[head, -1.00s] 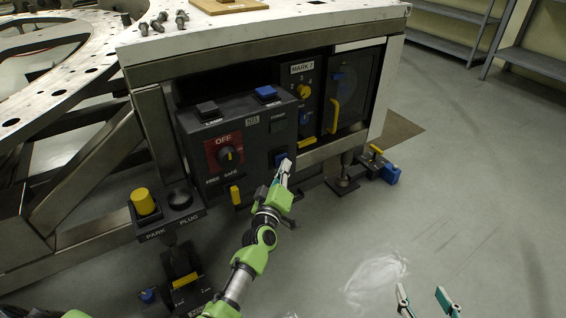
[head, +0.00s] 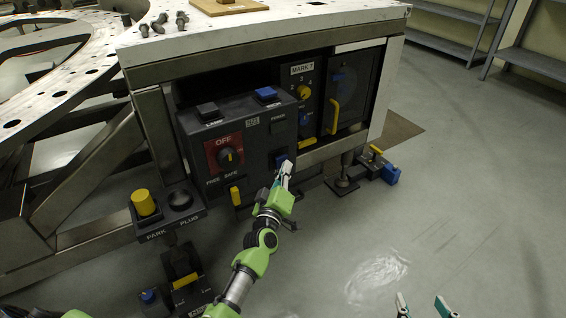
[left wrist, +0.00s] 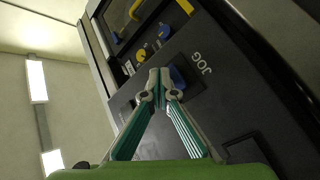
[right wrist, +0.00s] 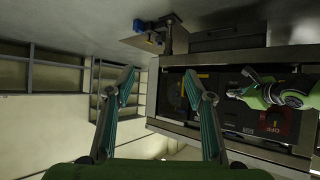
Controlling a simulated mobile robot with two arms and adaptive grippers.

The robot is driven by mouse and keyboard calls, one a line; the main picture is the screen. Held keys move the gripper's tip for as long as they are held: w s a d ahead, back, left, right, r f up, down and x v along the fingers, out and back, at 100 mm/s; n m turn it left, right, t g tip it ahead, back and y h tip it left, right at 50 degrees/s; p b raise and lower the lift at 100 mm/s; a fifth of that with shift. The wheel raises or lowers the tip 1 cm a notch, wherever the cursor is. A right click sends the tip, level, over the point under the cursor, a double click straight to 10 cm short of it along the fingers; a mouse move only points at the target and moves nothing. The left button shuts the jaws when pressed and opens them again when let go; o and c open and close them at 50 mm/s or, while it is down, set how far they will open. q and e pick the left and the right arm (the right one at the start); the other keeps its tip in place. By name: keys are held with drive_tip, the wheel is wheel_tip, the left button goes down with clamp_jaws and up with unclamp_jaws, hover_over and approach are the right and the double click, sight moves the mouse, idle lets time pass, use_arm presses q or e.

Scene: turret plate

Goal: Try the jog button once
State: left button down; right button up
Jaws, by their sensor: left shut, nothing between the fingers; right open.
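The blue jog button (head: 282,159) is on the front of the dark control box (head: 258,195), low on its right side. In the left wrist view the button (left wrist: 177,77) sits beside the JOG label, partly hidden by my fingertips. My left gripper (head: 285,167) is shut and empty, its tips at the button; I cannot tell whether they touch or press it. In the left wrist view my left gripper (left wrist: 159,77) points at the panel. My right gripper (head: 421,304) is open and empty over the floor, well away from the box; it also shows in the right wrist view (right wrist: 162,84).
The box also carries a red OFF dial (head: 230,156), a black lamp button (head: 208,109) and another blue button (head: 267,93) on top. A yellow park plug (head: 143,202) stands at left. A blue clamp (head: 390,173) is on the floor at right.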

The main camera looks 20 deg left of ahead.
use_arm(q)
drive_tip(key=shift+s+d+p, duration=0.3)
drive_tip(key=shift+s+d, duration=0.1)
drive_tip(key=shift+d, duration=0.15)
use_arm(e)
drive_tip(key=shift+s+d+f+g+h, duration=0.15)
drive_tip(key=shift+s+d+f+g, duration=0.1)
drive_tip(key=shift+s+f+g, duration=0.4)
drive_tip(key=shift+s+d+f+g+h, duration=0.15)
drive_tip(key=shift+s+d+f+g, duration=0.15)
drive_tip(key=shift+s+f, duration=0.45)
use_arm(q)
drive_tip(key=shift+s+d, duration=0.1)
use_arm(e)
drive_tip(key=shift+s, duration=0.1)
